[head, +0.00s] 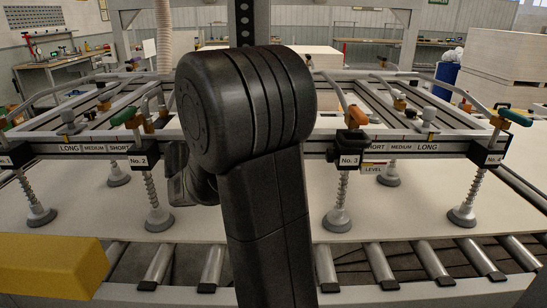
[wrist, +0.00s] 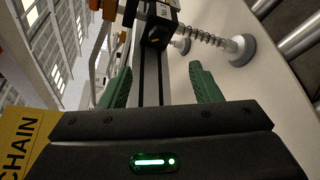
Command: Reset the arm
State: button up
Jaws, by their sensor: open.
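My gripper (wrist: 160,85) shows in the wrist view with its two green fingers spread apart and nothing between them. Beyond the fingers is a rail of the suction gantry, with a spring-mounted suction cup (wrist: 240,50) at the upper right. In the head view my dark arm fills the middle and hides part of the gantry frame (head: 435,147); the gripper itself cannot be made out there.
Suction cups such as the No. 3 cup (head: 341,220) hang over a pale board (head: 270,238) on the roller conveyor (head: 380,265). A yellow block (head: 50,265) is at the lower left. Stacked boards (head: 490,65) and a blue barrel (head: 447,78) stand behind right.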

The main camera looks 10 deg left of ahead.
aim_at(326, 156)
jog(key=x, duration=1.3)
jog(key=shift+w+d+r+p, duration=0.1)
jog(key=shift+w+d+p, duration=0.15)
jog(key=shift+d+p, duration=0.1)
jog(key=shift+s+a+b, duration=0.15)
jog(key=shift+a+b, duration=0.05)
jog(key=shift+b, duration=0.1)
jog(key=v, duration=1.3)
jog(key=x, duration=1.3)
jog(key=shift+d, duration=0.35)
jog(key=shift+a+r+p, duration=0.1)
jog(key=shift+r+p, duration=0.1)
jog(key=shift+p, duration=0.75)
jog(key=shift+a+n+p, duration=0.1)
jog(key=shift+n+p, duration=0.3)
jog(key=shift+p, duration=0.4)
